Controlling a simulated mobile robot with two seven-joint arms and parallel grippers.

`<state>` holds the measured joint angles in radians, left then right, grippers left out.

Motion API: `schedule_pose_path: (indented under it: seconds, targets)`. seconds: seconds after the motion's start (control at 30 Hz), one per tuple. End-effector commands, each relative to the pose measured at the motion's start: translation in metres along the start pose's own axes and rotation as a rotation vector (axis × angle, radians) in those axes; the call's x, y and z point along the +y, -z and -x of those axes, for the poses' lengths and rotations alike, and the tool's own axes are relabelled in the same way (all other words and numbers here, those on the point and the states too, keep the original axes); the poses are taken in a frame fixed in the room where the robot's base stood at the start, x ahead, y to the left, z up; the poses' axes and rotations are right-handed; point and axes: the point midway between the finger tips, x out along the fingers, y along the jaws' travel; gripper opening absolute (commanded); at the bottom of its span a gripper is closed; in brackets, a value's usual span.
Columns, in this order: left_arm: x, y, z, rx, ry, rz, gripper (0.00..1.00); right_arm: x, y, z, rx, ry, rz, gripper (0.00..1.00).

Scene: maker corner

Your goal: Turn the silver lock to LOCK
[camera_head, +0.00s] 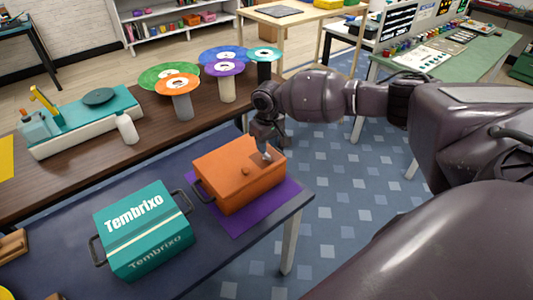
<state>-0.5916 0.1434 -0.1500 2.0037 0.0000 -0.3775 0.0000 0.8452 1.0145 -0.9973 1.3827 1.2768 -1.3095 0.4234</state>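An orange box (228,177) with a small round orange knob (245,171) on its upper face sits on a purple mat (240,222) on the dark blue table. My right gripper (266,155) points down at the right part of the box's upper face. A small light, silvery piece shows at its tip; I cannot tell whether it is the silver lock or part of the fingers. The fingers are too small and dark to show whether they are open or shut, or whether they touch the box. No LOCK marking can be read. My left gripper is out of view.
A teal Tembrixo case (143,230) with dark handles stands left of the orange box on the dark table (75,262). A brown table (75,178) behind holds colored discs on stands, a white bottle (127,128) and a teal machine (80,120). Tiled floor is open to the right.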

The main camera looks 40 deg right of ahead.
Motion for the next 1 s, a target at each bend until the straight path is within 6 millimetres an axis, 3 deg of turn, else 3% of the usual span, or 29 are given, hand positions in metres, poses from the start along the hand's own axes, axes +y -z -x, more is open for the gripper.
schedule_pose_path:
  seconds: [0.03,0.23,0.67,0.9,1.0]
  targets:
    - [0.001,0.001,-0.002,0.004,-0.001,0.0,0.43,0.0,0.0,-0.011,-0.003,0.0,0.0,0.37]
    - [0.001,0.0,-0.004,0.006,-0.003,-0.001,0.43,0.0,0.0,-0.032,-0.001,0.0,0.0,0.37]
    - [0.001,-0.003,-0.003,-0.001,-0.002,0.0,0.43,0.0,0.001,-0.039,0.003,0.0,0.001,0.37]
    - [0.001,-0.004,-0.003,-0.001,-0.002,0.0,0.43,0.0,0.0,-0.039,0.002,0.0,0.001,0.04]
    - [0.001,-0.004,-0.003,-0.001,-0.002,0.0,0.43,0.0,0.0,-0.039,0.002,0.0,0.001,0.0]
